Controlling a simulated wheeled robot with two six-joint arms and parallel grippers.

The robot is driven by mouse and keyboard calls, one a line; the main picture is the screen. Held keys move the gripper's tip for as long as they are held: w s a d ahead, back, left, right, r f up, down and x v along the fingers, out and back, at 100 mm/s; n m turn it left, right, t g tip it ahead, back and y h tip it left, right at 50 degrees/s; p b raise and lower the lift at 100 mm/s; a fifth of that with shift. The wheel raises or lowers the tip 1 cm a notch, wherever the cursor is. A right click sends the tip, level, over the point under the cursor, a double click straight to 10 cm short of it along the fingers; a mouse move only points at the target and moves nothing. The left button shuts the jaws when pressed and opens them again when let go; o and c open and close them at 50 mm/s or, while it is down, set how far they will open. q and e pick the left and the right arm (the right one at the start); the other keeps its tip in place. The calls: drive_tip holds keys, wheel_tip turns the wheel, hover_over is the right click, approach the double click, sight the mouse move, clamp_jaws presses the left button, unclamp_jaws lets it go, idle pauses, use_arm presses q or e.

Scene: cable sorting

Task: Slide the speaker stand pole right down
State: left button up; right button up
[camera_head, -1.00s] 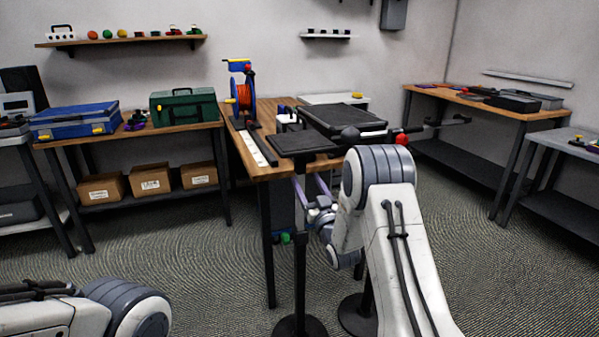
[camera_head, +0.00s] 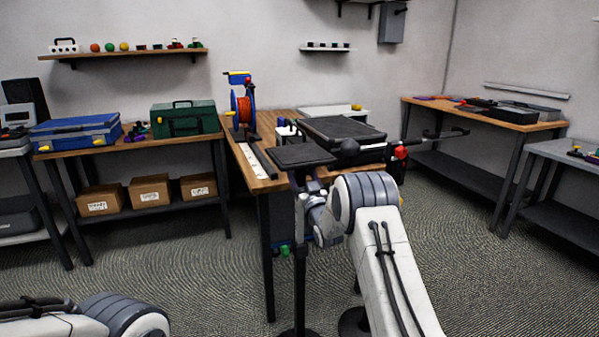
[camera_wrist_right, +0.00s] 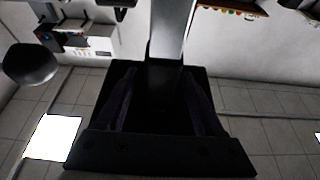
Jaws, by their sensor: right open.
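The speaker stand has a flat black top plate (camera_head: 301,153) and a thin black upright pole (camera_head: 300,285) beneath it, in the head view. My right gripper (camera_head: 312,178) is just under the plate, at the upper end of the pole. In the wrist view, a black plate-like shape fills the lower middle, with dark purplish fingers of my right gripper (camera_wrist_right: 163,100) spread to either side of a dark middle part. They are open; contact with the pole cannot be told. My left gripper is out of view.
A workbench (camera_head: 262,183) stands behind the stand, holding an orange cable reel (camera_head: 243,107) and a black case (camera_head: 343,131). A round black knob (camera_head: 350,146) is close beside the plate. Open carpet lies to the left.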

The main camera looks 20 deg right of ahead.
clamp_jaws()
idle(1.4)
